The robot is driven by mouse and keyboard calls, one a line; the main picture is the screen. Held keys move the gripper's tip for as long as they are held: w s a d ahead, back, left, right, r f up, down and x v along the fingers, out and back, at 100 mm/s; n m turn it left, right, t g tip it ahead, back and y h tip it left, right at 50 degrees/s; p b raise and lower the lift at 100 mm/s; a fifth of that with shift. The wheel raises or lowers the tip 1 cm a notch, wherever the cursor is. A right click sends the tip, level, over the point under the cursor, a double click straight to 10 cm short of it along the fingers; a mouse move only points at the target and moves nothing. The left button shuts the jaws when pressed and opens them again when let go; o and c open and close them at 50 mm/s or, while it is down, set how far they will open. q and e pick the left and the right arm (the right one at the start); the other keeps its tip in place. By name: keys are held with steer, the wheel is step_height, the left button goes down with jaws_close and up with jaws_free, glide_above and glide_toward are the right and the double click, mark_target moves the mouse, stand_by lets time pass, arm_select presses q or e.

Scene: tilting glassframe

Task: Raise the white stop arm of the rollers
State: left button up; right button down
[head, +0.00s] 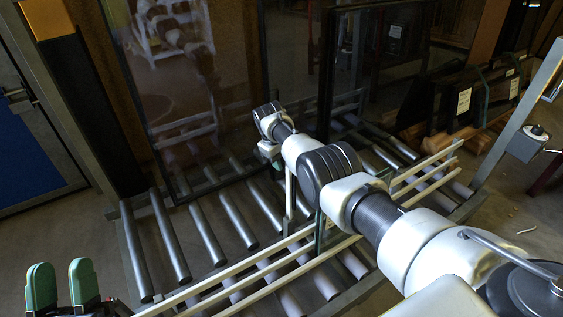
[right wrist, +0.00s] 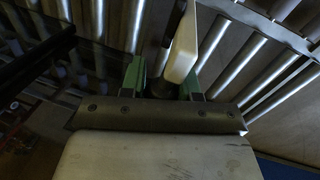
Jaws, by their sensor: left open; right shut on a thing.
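The white stop arm (right wrist: 184,45) shows in the right wrist view as a pale bar reaching in between the green fingers. My right gripper (right wrist: 163,82) is shut on it, with the bar close to the right-hand finger. In the head view my right arm reaches over the rollers (head: 208,235) and its fingers are hidden. A narrow pale upright bar (head: 289,190) stands under that arm; I cannot tell whether it is the stop arm. My left gripper (head: 63,286) is at the bottom left, open and empty, its green fingers apart.
A large dark glass pane (head: 200,80) stands upright behind the rollers. Pale rails (head: 240,268) run along their near side. A grey post with a control box (head: 525,145) stands at the right. A blue door panel (head: 28,160) is at the left. The floor at the right has free room.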

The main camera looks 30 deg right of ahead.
stand_by(0.4)
steer(key=c, duration=0.8)
jaws_free()
